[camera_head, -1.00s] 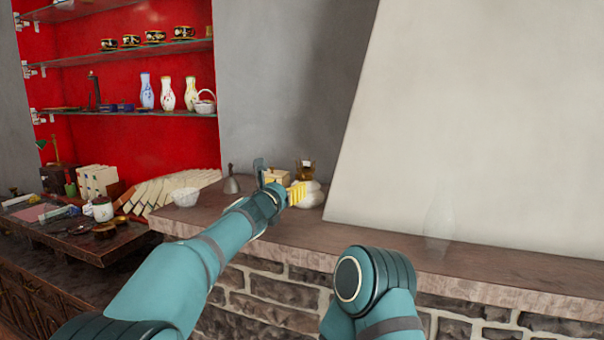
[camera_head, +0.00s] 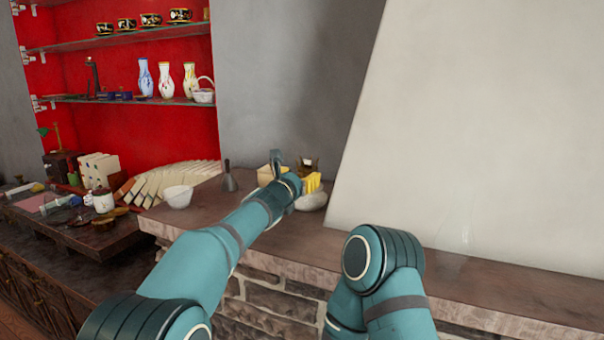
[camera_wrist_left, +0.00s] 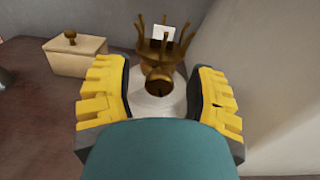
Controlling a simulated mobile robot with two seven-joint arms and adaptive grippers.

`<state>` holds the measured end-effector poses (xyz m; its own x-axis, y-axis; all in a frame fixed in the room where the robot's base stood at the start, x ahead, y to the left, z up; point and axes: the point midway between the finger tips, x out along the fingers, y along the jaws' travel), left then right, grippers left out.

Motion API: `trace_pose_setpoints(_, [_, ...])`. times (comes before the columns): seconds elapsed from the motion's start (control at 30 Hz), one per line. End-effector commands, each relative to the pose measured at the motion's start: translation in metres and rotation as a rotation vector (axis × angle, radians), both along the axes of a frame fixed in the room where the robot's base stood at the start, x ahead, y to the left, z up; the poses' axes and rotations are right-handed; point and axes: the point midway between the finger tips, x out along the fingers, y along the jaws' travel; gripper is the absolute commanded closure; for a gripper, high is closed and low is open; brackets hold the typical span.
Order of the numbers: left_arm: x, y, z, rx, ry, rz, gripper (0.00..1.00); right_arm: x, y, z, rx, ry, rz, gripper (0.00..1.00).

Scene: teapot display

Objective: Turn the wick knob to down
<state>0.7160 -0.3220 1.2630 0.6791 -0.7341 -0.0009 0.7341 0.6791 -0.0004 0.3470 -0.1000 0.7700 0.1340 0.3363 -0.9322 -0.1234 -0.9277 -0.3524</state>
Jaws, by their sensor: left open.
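The lamp has a pale round base (camera_head: 313,201) and stands on the stone ledge. Its brown pronged burner (camera_head: 308,163) also shows in the left wrist view (camera_wrist_left: 160,45). The small round brown wick knob (camera_wrist_left: 158,81) sticks out towards the camera in the wrist view, below the prongs and in front of the pale base. My left gripper (camera_head: 296,176) is open, with its yellow-padded fingers (camera_wrist_left: 160,95) on either side of the knob and gaps on both sides. In the head view my gripper hides the knob. My right gripper is out of view.
A cream box (camera_wrist_left: 77,57) with a brown knob stands left of the lamp. The pale slanted wall (camera_head: 460,130) rises close to the lamp's right. A faint clear glass stands farther right.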

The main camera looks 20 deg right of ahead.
Motion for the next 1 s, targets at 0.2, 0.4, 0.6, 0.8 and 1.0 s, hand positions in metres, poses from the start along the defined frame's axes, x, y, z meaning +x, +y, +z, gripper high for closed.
trace_pose_setpoints(0.2, [0.0002, -0.0004, 0.0, 0.0, 0.0, 0.0, 0.44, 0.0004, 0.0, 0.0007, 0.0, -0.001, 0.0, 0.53])
trace_pose_setpoints(0.4, [0.0002, -0.0004, -0.0001, 0.0, 0.0, 0.0, 0.55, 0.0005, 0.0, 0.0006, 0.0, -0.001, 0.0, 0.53])
trace_pose_setpoints(0.6, [0.0002, -0.0004, 0.0, 0.0, 0.0, 0.0, 1.0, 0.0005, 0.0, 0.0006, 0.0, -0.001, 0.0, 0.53])
trace_pose_setpoints(0.8, [0.0002, -0.0004, 0.0001, -0.002, 0.002, 0.0, 1.0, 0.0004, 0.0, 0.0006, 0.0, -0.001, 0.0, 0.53])
trace_pose_setpoints(1.0, [0.0004, -0.0001, 0.0002, -0.034, 0.035, 0.0, 1.0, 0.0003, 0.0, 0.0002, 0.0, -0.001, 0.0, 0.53])
